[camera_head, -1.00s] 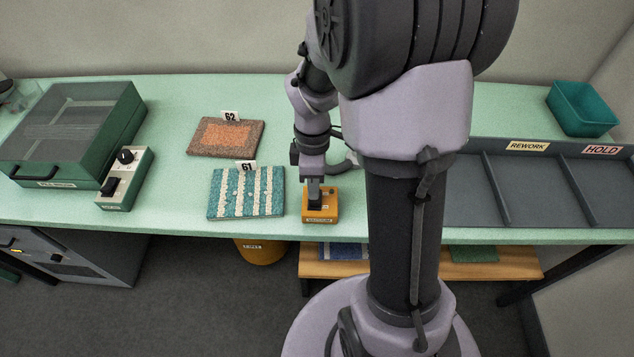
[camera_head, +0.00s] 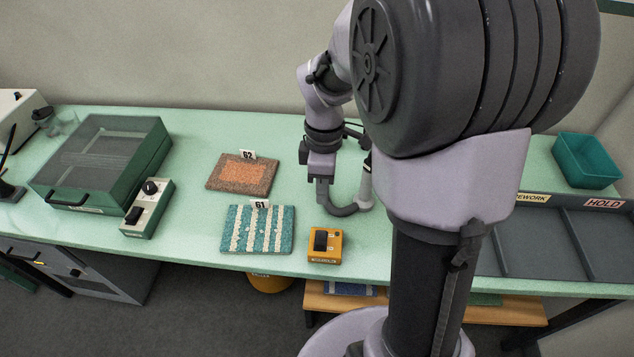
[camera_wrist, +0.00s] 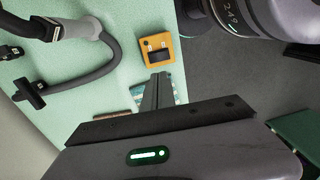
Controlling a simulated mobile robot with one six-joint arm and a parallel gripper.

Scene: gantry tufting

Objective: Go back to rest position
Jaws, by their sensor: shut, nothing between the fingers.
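My gripper (camera_head: 322,198) is above the green table, behind the orange switch box (camera_head: 325,246) and clear of it. In the wrist view its fingers (camera_wrist: 158,90) are together with nothing between them. The orange box, with a black rocker switch on top, also shows in the wrist view (camera_wrist: 172,62), beyond the fingertips. My arm reaches down from the upper right of the head view.
Striped tufted sample 61 (camera_head: 239,230) and orange-brown sample 62 (camera_head: 226,183) lie left of the box. A grey hose tool (camera_head: 345,210) lies close by my gripper. A lidded green machine (camera_head: 75,190) stands left. A grey divided tray (camera_head: 540,240) and teal bin (camera_head: 585,165) are right.

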